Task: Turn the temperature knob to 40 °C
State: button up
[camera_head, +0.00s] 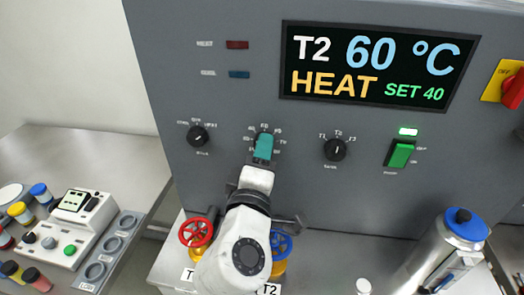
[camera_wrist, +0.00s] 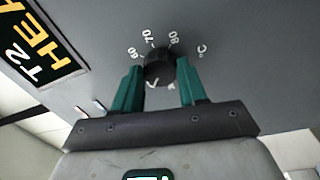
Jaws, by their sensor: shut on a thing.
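The temperature knob (camera_wrist: 158,64) is a round black dial on the grey panel, with 60, 70, 80 and °C printed around it in the wrist view. My gripper (camera_wrist: 161,80) has one teal finger on each side of it and is shut on it. In the head view my gripper (camera_head: 263,147) covers most of the knob, and its pointer cannot be read there. The display (camera_head: 378,66) reads T2, 60 °C, HEAT and SET 40. Part of the display (camera_wrist: 35,38) also shows in the wrist view.
A mode knob (camera_head: 198,136) is left of my gripper, a selector knob (camera_head: 335,149) and a lit green switch (camera_head: 401,154) right. Below are red (camera_head: 196,232) and blue (camera_head: 280,246) valve wheels. A blue-capped metal flask (camera_head: 452,245) stands right. A red-yellow OFF switch (camera_head: 510,88) is at the edge.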

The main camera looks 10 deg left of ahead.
jog(key=shift+a, duration=0.1)
dwell(0.3)
jog(key=o, duration=1.1)
jog(key=shift+c, duration=0.2)
jog(key=s+b, duration=0.2)
jog(key=s, duration=0.8)
jog(key=shift+s+a+f, duration=0.15)
jog(key=shift+s+f, duration=0.2)
jog(key=shift+f, duration=0.05)
